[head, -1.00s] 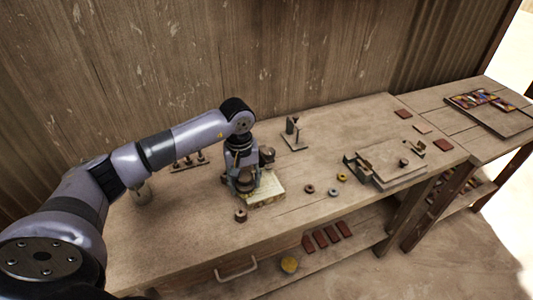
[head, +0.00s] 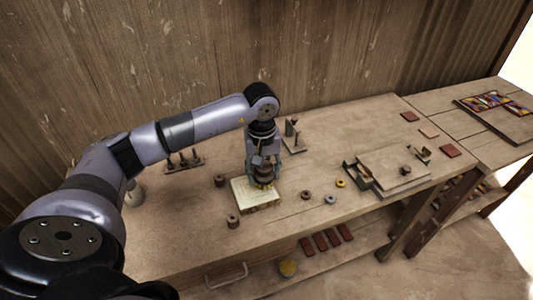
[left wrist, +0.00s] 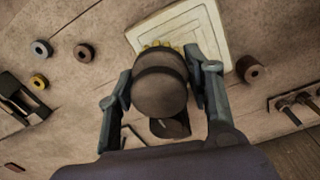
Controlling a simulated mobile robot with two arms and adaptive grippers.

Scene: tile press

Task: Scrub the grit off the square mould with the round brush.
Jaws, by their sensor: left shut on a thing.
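The square mould (head: 250,198) is a pale, shallow block with stepped square edges, lying flat on the bench. It also shows at the top of the left wrist view (left wrist: 208,28). My left gripper (head: 262,168) points down at the mould's right end, its fingers shut around the dark brown round brush (left wrist: 160,92). Yellowish bristles show under the brush at the mould's edge. I cannot tell whether they touch the mould. No separate grit can be made out at this size. My right gripper is not in view.
Brown rings (head: 232,221) lie around the mould, with a grey ring (head: 330,199) and a yellow ring (head: 341,183) to its right. A small stand (head: 293,143) is behind the gripper. A flat press-like fixture (head: 390,170) occupies the bench's right part.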

